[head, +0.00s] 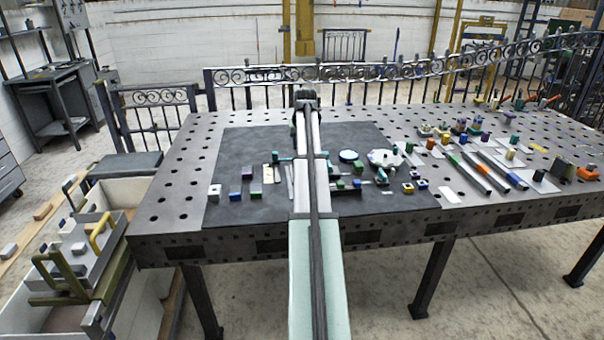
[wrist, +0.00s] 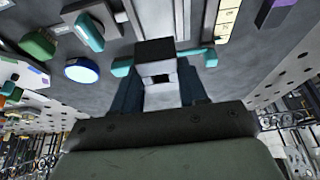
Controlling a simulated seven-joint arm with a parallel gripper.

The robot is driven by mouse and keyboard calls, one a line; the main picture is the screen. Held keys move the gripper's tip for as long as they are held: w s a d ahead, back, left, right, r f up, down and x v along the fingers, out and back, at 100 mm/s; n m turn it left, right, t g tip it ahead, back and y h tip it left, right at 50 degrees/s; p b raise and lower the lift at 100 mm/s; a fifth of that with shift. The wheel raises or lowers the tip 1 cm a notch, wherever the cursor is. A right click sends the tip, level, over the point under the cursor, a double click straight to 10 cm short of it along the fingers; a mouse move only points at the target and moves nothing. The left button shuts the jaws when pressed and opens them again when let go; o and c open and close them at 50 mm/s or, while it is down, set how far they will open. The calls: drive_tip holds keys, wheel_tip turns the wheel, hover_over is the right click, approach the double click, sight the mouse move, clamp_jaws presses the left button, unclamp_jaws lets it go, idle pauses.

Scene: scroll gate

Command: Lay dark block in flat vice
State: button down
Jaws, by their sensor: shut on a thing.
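In the wrist view my gripper (wrist: 160,84) has its two dark fingers shut on the dark block (wrist: 155,51). A pale grey face with a small black notch shows between the fingers, below the block in the picture. A teal bar end (wrist: 122,67) shows left of the block and another (wrist: 208,57) right of it; they look like parts of the flat vice, mostly hidden behind the block. I cannot tell whether the block touches it. In the head view a teal piece (head: 281,160) shows beside my arm, which hides the gripper and block.
Several coloured blocks and strips fill the table's right side.

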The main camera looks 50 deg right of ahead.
drive_tip(key=shift+f, duration=4.8)
drive_tip(key=shift+f, duration=0.6)
drive_tip(key=c, duration=0.7)
unclamp_jaws()
drive_tip(key=shift+a+f, duration=0.1)
drive_tip(key=shift+o, duration=0.5)
drive_tip(key=shift+r, duration=0.45)
drive_tip(key=v, duration=1.2)
drive_tip(key=shift+r, duration=0.25)
